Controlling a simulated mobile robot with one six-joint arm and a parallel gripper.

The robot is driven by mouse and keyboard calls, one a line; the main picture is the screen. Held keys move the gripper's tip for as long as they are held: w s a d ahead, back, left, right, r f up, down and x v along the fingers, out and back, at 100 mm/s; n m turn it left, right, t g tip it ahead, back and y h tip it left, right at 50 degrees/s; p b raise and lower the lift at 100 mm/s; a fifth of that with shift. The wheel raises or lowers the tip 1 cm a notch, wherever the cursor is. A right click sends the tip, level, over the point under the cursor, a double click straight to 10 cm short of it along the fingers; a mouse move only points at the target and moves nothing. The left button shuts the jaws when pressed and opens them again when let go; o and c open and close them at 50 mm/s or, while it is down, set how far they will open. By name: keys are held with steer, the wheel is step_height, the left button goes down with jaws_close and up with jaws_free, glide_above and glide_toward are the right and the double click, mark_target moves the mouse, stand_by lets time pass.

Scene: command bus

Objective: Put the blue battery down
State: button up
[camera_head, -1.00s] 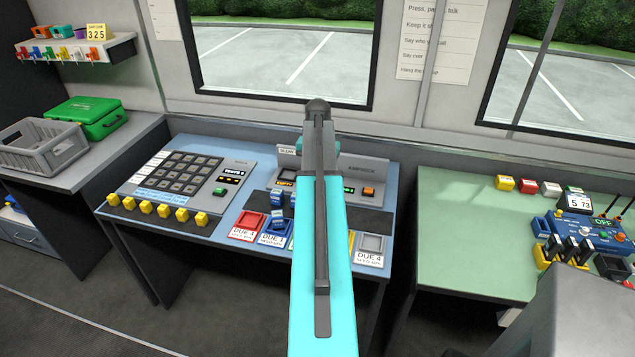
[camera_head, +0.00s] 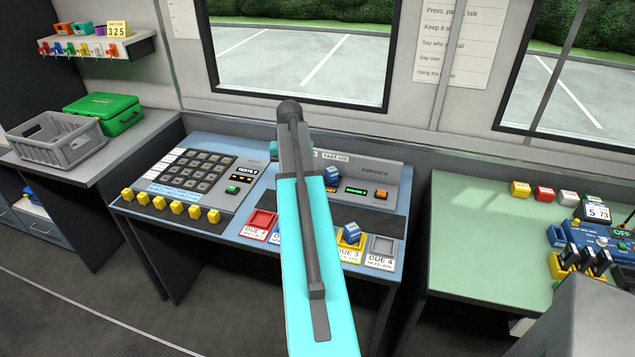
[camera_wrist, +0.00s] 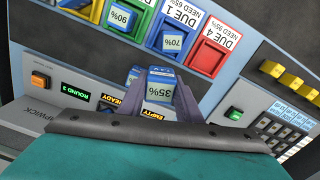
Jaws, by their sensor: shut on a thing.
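My gripper (camera_wrist: 158,100) is shut on a blue battery (camera_wrist: 160,86) marked 35%, above the dark strip in front of the charger panel (camera_wrist: 85,105) in the wrist view. A battery marked 70% (camera_wrist: 172,42) sits in the blue tray (camera_wrist: 155,40). The red tray (camera_wrist: 208,57) is empty. In the head view a blue battery (camera_head: 351,233) shows at the yellow tray and another blue block (camera_head: 332,174) at the charger. My arm hides the gripper there, and I cannot tell whether that block is the held one.
The grey tray (camera_head: 381,246) at the right end looks empty. A keypad panel (camera_head: 200,172) with yellow knobs stands at the left. A green table (camera_head: 480,230) with a radio (camera_head: 600,240) is at the right. A grey crate (camera_head: 58,140) and green case (camera_head: 105,112) stand far left.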

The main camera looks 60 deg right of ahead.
steer(key=w+a+n+b, duration=0.1)
steer(key=w+a+n, duration=0.4)
steer(key=a, duration=0.7)
steer(key=w+a+r+n, duration=0.1)
steer(key=w+a+n, duration=0.35)
steer(key=a, duration=0.75)
steer(key=w+a+n+b, duration=0.1)
steer(key=w+a+n, duration=0.2)
steer(key=w+a, duration=0.7)
steer(key=s+a+n, duration=0.1)
steer(key=a+n, duration=0.1)
steer(key=a, duration=0.6)
steer(key=s+a+r+n, duration=0.1)
steer(key=a+n, duration=0.1)
steer(key=a, duration=0.6)
steer(key=shift+s+a, duration=0.3)
steer(key=shift+n, duration=0.25)
steer(key=shift+s, duration=0.1)
